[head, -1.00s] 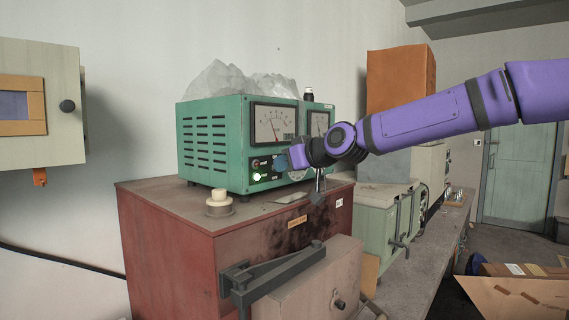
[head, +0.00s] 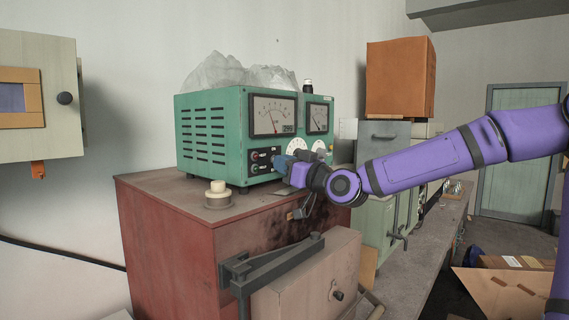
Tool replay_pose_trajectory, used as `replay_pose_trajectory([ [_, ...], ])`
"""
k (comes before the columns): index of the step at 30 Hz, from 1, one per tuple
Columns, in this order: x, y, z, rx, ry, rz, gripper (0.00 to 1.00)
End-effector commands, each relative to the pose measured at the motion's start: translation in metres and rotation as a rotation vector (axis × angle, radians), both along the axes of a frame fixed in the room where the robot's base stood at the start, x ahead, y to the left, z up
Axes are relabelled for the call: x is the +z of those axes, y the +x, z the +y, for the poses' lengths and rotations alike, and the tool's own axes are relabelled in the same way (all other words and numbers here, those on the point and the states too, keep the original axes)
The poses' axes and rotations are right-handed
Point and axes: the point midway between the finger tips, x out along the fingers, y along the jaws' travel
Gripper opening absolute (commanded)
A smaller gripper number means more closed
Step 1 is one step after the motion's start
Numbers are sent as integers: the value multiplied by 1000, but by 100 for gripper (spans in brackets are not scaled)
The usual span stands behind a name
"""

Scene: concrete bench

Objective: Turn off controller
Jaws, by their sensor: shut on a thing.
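The controller is a green metal box (head: 210,135) with side vents, standing on the red cabinet. Its front has two needle meters (head: 273,115), white dials (head: 297,146) and a black panel with small red terminals (head: 254,168). No lit lamp shows on the visible part of the front. My gripper (head: 281,164), with blue tips, is at the lower front of the controller, just right of the black panel. It is shut on a small control there, which the fingers mostly hide.
Clear plastic (head: 225,73) lies on the controller. An orange box (head: 400,78) stands behind right.

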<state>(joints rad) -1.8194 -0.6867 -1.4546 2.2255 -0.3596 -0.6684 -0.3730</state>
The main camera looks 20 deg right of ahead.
Motion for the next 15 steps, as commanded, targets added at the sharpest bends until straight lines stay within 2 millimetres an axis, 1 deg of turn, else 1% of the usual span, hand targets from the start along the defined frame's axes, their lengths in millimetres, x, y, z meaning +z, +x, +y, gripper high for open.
replay_pose_trajectory([
  [10,0,0,0,-1,2,-3,0],
  [11,0,0,0,-1,2,-3,16],
  [12,0,0,0,-1,2,-2,25],
  [14,0,0,0,0,2,-3,39],
  [15,0,0,0,0,2,-3,39],
])
